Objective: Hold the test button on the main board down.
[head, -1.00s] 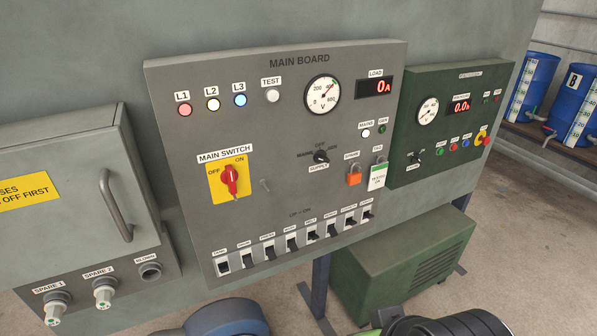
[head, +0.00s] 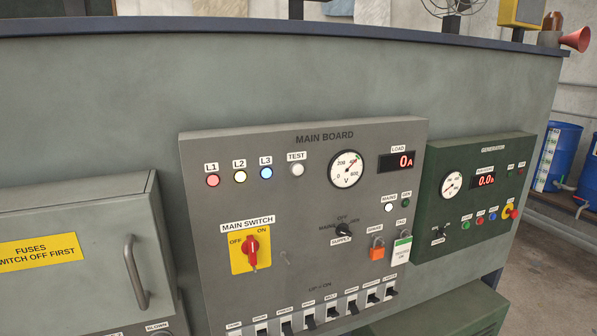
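The main board (head: 300,210) is a grey panel in the middle of the head view. Its test button (head: 297,170) is a small round white button under the TEST label, right of the L1, L2 and L3 lamps. The L1 lamp (head: 213,181) is red, the L2 lamp (head: 240,177) whitish and the L3 lamp (head: 266,173) blue. Nothing touches the test button. The voltmeter (head: 347,169) is right of it, and the load display (head: 397,162) reads 0 A. My gripper is not in view.
The red main switch (head: 250,246) sits below the lamps, above a row of breakers (head: 310,321). A fuse box (head: 85,255) with a protruding handle (head: 135,272) is at left. A green panel (head: 470,195) adjoins at right. Blue barrels (head: 560,155) stand beyond it.

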